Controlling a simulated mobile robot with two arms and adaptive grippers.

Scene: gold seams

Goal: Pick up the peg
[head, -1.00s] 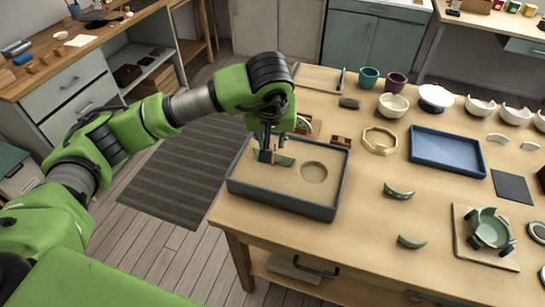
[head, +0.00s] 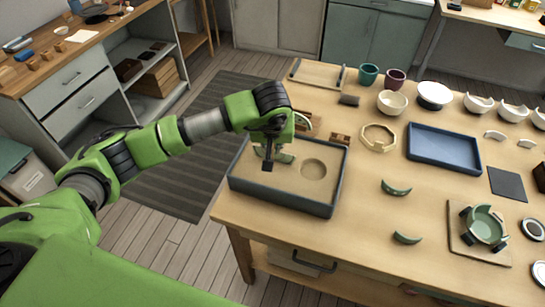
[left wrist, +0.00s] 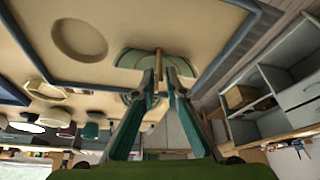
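The peg (left wrist: 158,62) is a thin brown stick. In the left wrist view it stands out between and beyond my left fingertips, in front of a green curved shard (left wrist: 130,60). My left gripper (left wrist: 160,77) has its fingers close together on either side of the peg; I cannot make out whether both touch it. In the head view my left gripper (head: 267,166) points down over the left part of the sand tray (head: 280,196), beside the green shard (head: 286,157). The peg cannot be made out there. My right gripper is out of view.
The tray has a dark raised rim and a round hollow (head: 313,169) in the sand. Right of it are an octagonal wooden ring (head: 380,138), a blue tray (head: 444,148) and loose green shards (head: 396,188). Small wooden blocks (head: 340,139) stand behind the tray.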

